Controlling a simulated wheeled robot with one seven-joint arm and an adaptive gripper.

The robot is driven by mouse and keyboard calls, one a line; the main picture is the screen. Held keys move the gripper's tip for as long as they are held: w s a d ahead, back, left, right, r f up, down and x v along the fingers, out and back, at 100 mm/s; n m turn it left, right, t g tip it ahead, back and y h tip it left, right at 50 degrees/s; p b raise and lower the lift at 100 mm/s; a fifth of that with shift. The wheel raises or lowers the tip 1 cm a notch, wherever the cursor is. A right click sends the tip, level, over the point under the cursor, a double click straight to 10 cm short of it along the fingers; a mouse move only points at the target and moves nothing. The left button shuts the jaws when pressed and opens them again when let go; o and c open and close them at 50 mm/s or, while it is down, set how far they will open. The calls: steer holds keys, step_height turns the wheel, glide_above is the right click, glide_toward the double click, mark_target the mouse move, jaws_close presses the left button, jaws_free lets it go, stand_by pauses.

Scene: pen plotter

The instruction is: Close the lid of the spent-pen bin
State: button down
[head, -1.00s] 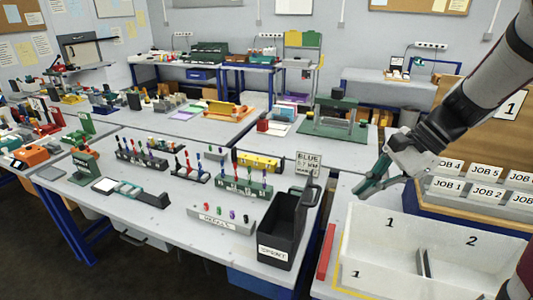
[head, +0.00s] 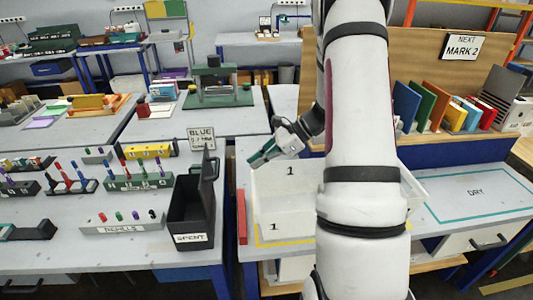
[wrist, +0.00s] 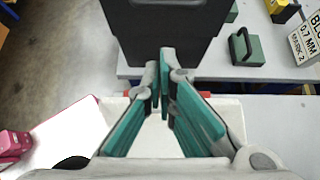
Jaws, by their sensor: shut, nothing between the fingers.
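The spent-pen bin (head: 190,222) is a black open-topped box with a white "SPENT" label, near the front right edge of the left table. Its lid (head: 209,172) stands up, open, on the bin's right side. My gripper (head: 256,160) is right of the lid, with a gap between them in the head view. Its green fingers are shut and empty. In the wrist view the gripper (wrist: 162,80) points at a large black panel (wrist: 165,35), seemingly the bin or its lid. I cannot tell there whether the fingertips touch it.
A white tray (head: 268,215) lies below and right of my gripper, with a red bar (head: 242,217) at its left. A "BLUE" sign (head: 201,138) stands behind the bin. A pen rack (head: 137,181) and a label block (head: 122,222) stand left of it.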

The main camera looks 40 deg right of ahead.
mark_target(214, 178)
steer(key=w+a+f+p, duration=0.1)
steer(key=w+a+f, duration=0.1)
steer(key=w+a, duration=0.2)
steer(key=shift+a+p, duration=0.35)
steer(key=shift+a, duration=0.75)
steer(key=shift+r, duration=0.1)
steer(key=shift+w+a+r+h, duration=0.2)
steer(key=shift+a+h, duration=0.1)
